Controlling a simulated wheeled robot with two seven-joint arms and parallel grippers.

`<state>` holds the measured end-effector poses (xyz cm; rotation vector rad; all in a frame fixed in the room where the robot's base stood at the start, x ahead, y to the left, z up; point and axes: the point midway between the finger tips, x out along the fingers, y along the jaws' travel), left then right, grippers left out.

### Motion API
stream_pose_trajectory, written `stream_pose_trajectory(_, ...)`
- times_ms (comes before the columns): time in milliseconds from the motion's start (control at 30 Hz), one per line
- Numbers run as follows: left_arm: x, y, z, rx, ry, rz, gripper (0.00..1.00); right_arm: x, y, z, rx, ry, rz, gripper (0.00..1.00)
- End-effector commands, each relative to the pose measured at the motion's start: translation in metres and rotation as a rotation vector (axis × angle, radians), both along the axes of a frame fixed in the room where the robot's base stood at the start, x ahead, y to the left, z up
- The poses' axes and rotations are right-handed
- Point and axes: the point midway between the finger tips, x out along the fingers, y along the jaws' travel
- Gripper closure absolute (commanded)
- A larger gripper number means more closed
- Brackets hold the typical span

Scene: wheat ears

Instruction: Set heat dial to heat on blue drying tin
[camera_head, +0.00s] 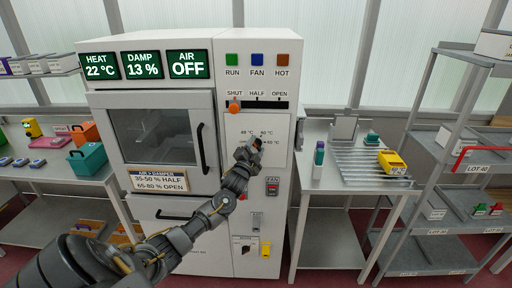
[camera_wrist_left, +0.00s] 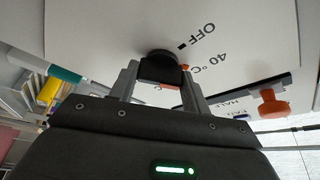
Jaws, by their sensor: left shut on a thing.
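The heat dial (camera_wrist_left: 158,55) is a round dark knob on the white cabinet front, with OFF and 40 °C printed beside it in the left wrist view. My left gripper (camera_head: 252,150) is shut on it, its fingers (camera_wrist_left: 160,76) on either side of the knob. In the head view the gripper hides the dial; temperature marks (camera_head: 266,133) show above it. The heat display (camera_head: 101,66) reads 22 °C. Small flat blue pieces (camera_head: 20,162) lie on the left table; I cannot tell whether one is the blue drying tin. My right gripper is not in view.
An orange damper knob (camera_head: 234,107) stands at SHUT above the dial. RUN, FAN and HOT lamps (camera_head: 257,59) are higher. A FAN switch (camera_head: 272,187) sits below. The right table (camera_head: 318,178) holds a yellow tin (camera_head: 392,163) and a bottle (camera_head: 319,155).

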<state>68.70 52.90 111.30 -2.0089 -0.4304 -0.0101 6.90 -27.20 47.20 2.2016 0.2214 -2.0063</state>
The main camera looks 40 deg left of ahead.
Motion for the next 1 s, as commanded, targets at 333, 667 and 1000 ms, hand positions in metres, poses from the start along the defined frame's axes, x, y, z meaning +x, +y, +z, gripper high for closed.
stream_pose_trajectory(333, 0.0, -0.001, 0.0, 0.004, 0.003, -0.002, 0.76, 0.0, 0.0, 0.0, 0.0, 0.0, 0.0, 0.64)
stream_pose_trajectory(667, 0.0, 0.0, 0.0, 0.002, 0.003, 0.0, 0.31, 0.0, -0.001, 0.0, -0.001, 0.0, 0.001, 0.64)
stream_pose_trajectory(1000, -0.015, -0.004, -0.006, 0.003, 0.003, 0.0, 0.31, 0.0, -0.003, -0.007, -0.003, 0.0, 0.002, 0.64)
